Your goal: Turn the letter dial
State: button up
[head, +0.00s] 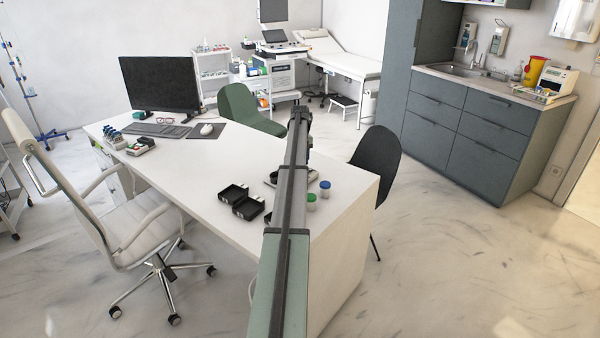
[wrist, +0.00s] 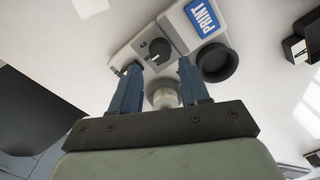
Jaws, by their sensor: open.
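In the wrist view a light grey device with a blue PRINT label (wrist: 204,17) lies beyond my fingers. A dark round dial (wrist: 158,49) sits on its face; letters on it are too small to read. A round black cup-like part (wrist: 215,62) is at its right. My gripper (wrist: 159,66) is open, its two blue fingers apart and pointing at the device. The dial appears between the fingertips in the picture; I see no contact and cannot tell the distance. In the head view my arm hides most of the device (head: 271,179) and the gripper.
A pale round object (wrist: 163,96) shows between my fingers. On the white desk (head: 215,170), open black boxes (head: 241,200) lie left of my arm. A green-capped jar (head: 311,200) and a blue-capped jar (head: 325,188) stand right of it. A black chair (head: 376,160) is beyond the desk edge.

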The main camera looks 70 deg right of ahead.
jog(key=shift+f, duration=2.8)
jog(key=shift+c, duration=0.2)
jog(key=c, duration=0.7)
jog(key=shift+m, duration=0.3)
jog(key=m, duration=0.4)
jog(key=shift+m, duration=0.3)
jog(key=m, duration=0.4)
jog(key=shift+m, duration=0.3)
